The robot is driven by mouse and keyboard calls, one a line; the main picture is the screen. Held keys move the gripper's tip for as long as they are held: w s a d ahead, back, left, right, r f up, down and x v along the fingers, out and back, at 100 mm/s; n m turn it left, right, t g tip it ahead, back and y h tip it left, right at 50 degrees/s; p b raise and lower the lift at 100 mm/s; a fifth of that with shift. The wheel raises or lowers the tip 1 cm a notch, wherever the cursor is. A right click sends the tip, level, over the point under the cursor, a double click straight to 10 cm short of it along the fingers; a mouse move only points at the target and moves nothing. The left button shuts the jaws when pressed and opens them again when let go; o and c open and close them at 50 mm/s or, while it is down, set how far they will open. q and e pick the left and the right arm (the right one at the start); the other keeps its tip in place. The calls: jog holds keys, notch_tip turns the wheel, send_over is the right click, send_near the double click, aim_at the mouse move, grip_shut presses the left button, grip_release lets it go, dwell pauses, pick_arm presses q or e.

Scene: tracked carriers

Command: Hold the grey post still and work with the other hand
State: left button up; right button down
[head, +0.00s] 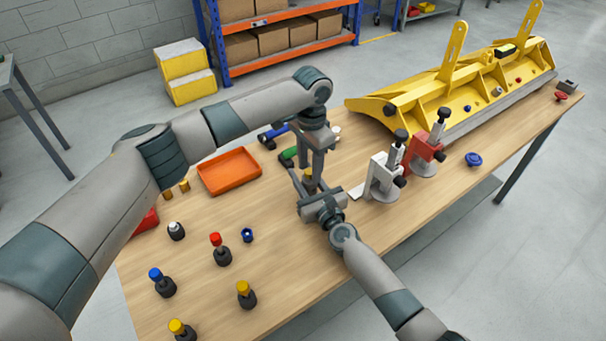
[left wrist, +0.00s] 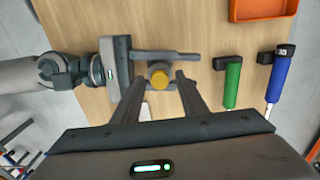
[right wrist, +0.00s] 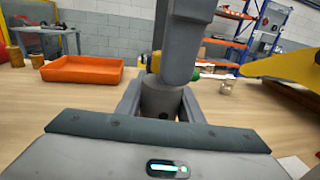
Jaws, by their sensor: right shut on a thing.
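The grey post (right wrist: 160,102) stands upright on the wooden table between the fingers of my right gripper (head: 311,192), which is shut on it from the side. A yellow round top (left wrist: 159,76) shows on the post from above in the left wrist view. My left gripper (left wrist: 161,72) points down over the post. Its two fingers are spread on either side of the yellow top, with small gaps visible, so it looks open. In the right wrist view a left finger (right wrist: 184,45) partly hides the yellow top. The post's foot is hidden.
An orange tray (head: 229,188) lies left of the post. Green (left wrist: 232,82) and blue (left wrist: 279,80) handled tools lie nearby. White (head: 381,178) and red (head: 426,153) clamps and a yellow frame (head: 405,105) stand right. Several colour-capped dark pieces (head: 223,256) stand at front left.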

pick_arm(q)
jog(key=shift+c, duration=0.6)
jog(key=c, duration=0.7)
jog(key=m, duration=0.7)
jog(key=shift+m, duration=1.4)
jog(key=shift+r, duration=0.1)
jog(key=m, duration=0.8)
jog(key=shift+m, duration=0.9)
